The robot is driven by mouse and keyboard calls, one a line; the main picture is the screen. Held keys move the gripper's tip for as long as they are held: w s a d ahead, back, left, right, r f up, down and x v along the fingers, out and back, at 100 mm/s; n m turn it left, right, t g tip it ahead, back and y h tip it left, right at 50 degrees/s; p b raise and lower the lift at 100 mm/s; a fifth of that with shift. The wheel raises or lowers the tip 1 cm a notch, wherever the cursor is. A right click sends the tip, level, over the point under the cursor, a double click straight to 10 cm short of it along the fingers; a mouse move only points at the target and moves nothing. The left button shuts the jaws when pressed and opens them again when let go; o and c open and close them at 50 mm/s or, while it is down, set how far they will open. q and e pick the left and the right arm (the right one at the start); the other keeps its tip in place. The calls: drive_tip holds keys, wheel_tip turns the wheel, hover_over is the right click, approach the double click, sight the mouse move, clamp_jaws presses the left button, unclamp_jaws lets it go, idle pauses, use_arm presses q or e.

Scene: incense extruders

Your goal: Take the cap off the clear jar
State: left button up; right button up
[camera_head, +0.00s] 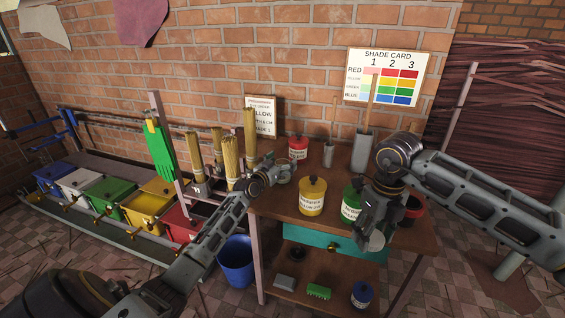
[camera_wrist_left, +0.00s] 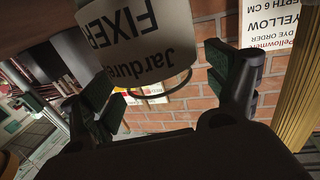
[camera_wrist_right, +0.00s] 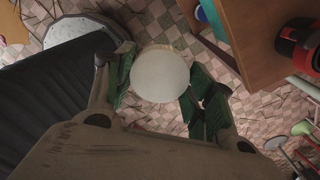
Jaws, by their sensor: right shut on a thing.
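The clear jar (camera_head: 285,174) with a white label reading FIXER stands at the left back of the wooden table, beside my left gripper (camera_head: 270,172). In the left wrist view the jar's label (camera_wrist_left: 135,45) fills the top, upside down, near the open fingers (camera_wrist_left: 160,85), with a gap at the right finger. The jar's top is too small to make out. My right gripper (camera_head: 374,232) is shut on a pale round cap (camera_wrist_right: 160,75), held over the table's front edge. The cap also shows in the head view (camera_head: 373,242).
Yellow (camera_head: 312,196), green (camera_head: 350,204) and red (camera_head: 298,147) dye jars stand on the table (camera_head: 285,208). Incense bundles (camera_head: 230,160) are at the left. A blue bucket (camera_head: 237,262) stands on the floor.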

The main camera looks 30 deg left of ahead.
use_arm(q)
drive_tip(key=shift+r, duration=0.15)
use_arm(e)
drive_tip(key=shift+r, duration=0.15)
use_arm(q)
drive_tip(key=shift+s+p, duration=0.65)
drive_tip(key=shift+s, duration=2.25)
use_arm(e)
drive_tip(key=shift+r, duration=0.5)
use_arm(q)
drive_tip(key=shift+s+p, duration=0.4)
drive_tip(key=shift+s, duration=2.7)
use_arm(e)
drive_tip(key=shift+r, duration=0.4)
use_arm(q)
drive_tip(key=shift+s, duration=0.1)
use_arm(e)
drive_tip(key=shift+s+f, duration=0.1)
